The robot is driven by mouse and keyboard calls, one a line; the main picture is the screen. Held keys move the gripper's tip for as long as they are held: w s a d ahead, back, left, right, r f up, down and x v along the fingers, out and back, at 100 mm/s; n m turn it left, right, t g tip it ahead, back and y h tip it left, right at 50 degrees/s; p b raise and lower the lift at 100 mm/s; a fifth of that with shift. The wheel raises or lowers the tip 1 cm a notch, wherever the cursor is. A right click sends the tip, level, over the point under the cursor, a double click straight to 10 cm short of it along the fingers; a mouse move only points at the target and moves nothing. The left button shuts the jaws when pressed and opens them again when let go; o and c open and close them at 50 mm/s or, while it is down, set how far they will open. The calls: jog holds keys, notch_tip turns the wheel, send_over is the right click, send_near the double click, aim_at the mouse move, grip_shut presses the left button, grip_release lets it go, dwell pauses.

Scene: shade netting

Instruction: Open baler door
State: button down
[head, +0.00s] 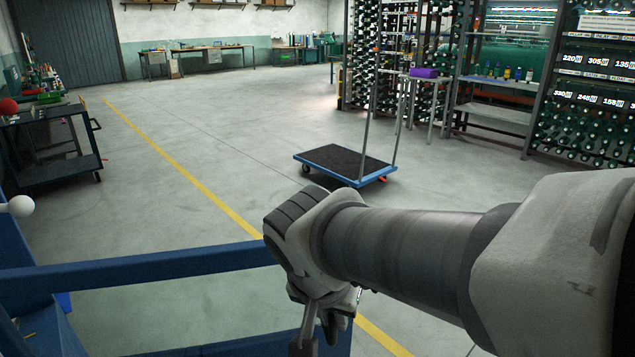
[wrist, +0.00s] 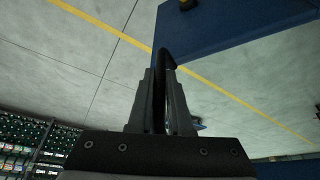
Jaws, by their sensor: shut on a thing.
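The blue baler (head: 40,300) fills the lower left of the head view, with a white ball knob (head: 18,206) at its left. A blue bar (head: 150,266) runs from it towards my wrist. In the wrist view a blue panel (wrist: 235,30), which looks like the baler door, spans the top right. A dark curved handle (wrist: 164,58) stands at its edge. My gripper (wrist: 160,78) is shut on this handle, one finger on each side. In the head view the gripper (head: 325,325) is low in the centre, partly hidden by my wrist. How far the door stands open I cannot tell.
A blue platform trolley (head: 340,160) stands on the open floor beyond my arm. A dark cart (head: 60,150) is at the left. Spool racks (head: 400,60) and shelves (head: 500,110) stand at the right. A yellow line (head: 190,180) crosses the clear floor.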

jog(key=shift+s+d, duration=0.1)
jog(key=shift+s, duration=0.6)
jog(key=c, duration=0.8)
grip_release()
jog(key=shift+c, duration=0.2)
jog(key=shift+r, duration=0.1)
